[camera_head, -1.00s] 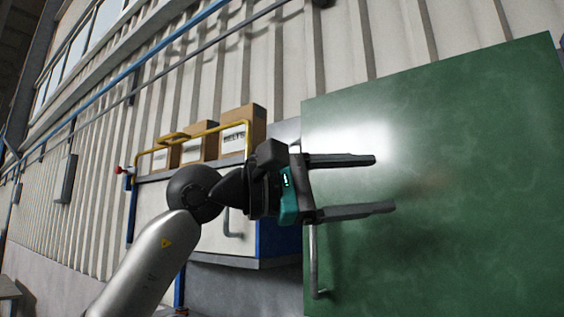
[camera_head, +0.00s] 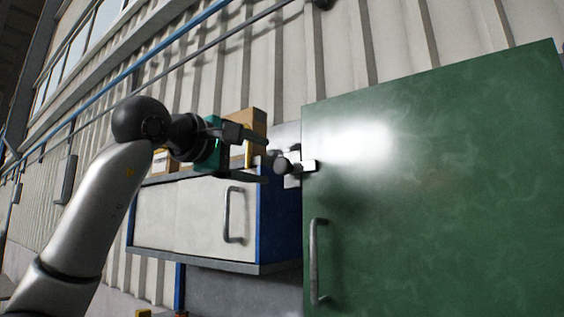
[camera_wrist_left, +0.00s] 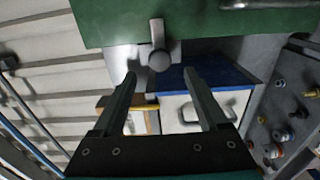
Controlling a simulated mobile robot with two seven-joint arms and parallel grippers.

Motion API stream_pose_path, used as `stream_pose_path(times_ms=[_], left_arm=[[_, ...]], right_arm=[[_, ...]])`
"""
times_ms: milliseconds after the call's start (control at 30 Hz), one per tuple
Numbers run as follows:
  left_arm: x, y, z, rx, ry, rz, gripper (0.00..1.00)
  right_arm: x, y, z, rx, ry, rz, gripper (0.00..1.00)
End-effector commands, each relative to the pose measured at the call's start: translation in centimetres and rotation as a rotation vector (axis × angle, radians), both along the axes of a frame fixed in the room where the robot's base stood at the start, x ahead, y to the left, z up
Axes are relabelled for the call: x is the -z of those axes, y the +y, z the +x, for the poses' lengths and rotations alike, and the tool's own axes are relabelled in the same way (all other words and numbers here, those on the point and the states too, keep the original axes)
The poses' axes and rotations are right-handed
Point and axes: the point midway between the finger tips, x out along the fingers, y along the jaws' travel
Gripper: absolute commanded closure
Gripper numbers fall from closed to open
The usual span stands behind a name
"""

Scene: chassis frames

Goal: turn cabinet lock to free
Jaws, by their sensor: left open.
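The cabinet lock, a dark round knob (camera_head: 282,165) with a pale metal latch bar, sits at the left edge of the green cabinet door (camera_head: 440,180). The bar reaches onto the door's edge. The knob also shows in the left wrist view (camera_wrist_left: 159,61), just beyond and between the fingertips. My left gripper (camera_head: 266,160) is open and empty, just left of the knob. It also shows in the left wrist view (camera_wrist_left: 160,75). I see no contact between fingers and knob. My right gripper is not in view.
The green door has a vertical bar handle (camera_head: 317,262) below the lock. A white and blue wall cabinet (camera_head: 190,215) with its own handle hangs to the left, with cardboard boxes (camera_head: 258,120) on top. In the wrist view, a board with knobs (camera_wrist_left: 285,125) stands at the right.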

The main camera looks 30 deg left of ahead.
Motion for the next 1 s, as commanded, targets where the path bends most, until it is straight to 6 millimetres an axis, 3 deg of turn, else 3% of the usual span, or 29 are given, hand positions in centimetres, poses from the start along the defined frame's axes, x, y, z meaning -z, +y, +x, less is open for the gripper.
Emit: stream_pose_path(times_ms=[200,400,800,1000], left_arm=[[-0.1,-0.4,4.6,0.002,0.004,-0.002,0.24],[-0.1,-0.6,7.1,0.002,0.002,-0.001,0.24],[0.0,-0.7,7.7,0.002,-0.001,0.000,0.24],[0.0,-0.7,7.7,0.002,0.000,0.000,0.46]], right_arm=[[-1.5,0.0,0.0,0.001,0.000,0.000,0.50],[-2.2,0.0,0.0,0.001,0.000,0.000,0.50],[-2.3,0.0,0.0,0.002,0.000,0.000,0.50],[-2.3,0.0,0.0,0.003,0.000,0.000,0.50]])
